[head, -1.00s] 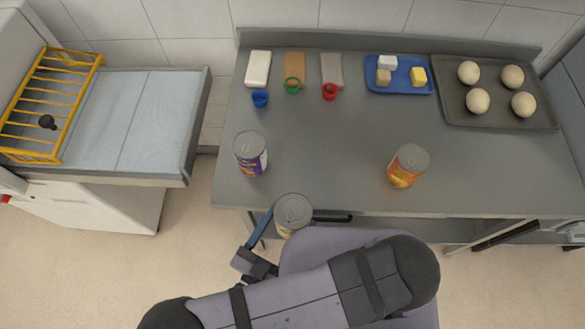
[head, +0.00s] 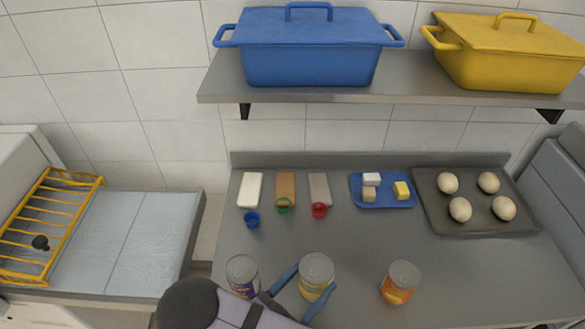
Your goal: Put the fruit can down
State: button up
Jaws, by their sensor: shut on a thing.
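The fruit can (head: 317,272), with a grey lid and a yellowish label, is upright between the blue fingers of my gripper (head: 301,291). My gripper is shut on it. It shows over the front part of the steel counter (head: 345,235), between two other cans and apart from both. I cannot tell whether its base touches the counter; its lower part is partly hidden by a finger.
A purple-labelled can (head: 242,272) stands left, partly hidden by my arm; an orange-labelled can (head: 402,280) stands right. Behind are small cups, blocks, a blue tray (head: 381,204) and a dough tray (head: 478,228). A shelf (head: 420,97) with blue and yellow pots hangs above.

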jog(key=w+d+r+m+g+h+p, duration=0.1)
jog(key=w+d+r+m+g+h, duration=0.1)
jog(key=w+d, duration=0.5)
jog(key=shift+w+d+g+p, duration=0.15)
jog(key=shift+d+g+p, duration=0.2)
jog(key=shift+d, duration=1.4)
jog(key=shift+a, duration=0.1)
jog(key=s+a, duration=0.1)
jog(key=a, duration=0.1)
jog(key=s+a+f+n+t+b, duration=0.1)
jog(key=s+a, duration=0.1)
jog(key=a, duration=0.1)
jog(key=s+a+t+y, duration=0.1)
jog(key=a, duration=0.1)
jog(key=shift+s+a+f+b, duration=0.25)
jog(key=shift+a+b, duration=0.1)
jog(key=shift+n+t+y, duration=0.75)
jog(key=shift+n+y, duration=0.05)
jog(key=v, duration=0.4)
jog(key=f+b+v, duration=0.1)
jog(key=v, duration=0.2)
jog(key=shift+a, duration=0.25)
jog(key=n+t+y+b, duration=0.2)
jog(key=y, duration=0.1)
send_near(310, 297)
jog(key=shift+r+v, duration=0.2)
jog(key=shift+v, duration=2)
jog(key=shift+w+d, duration=0.1)
jog(key=shift+d, duration=0.1)
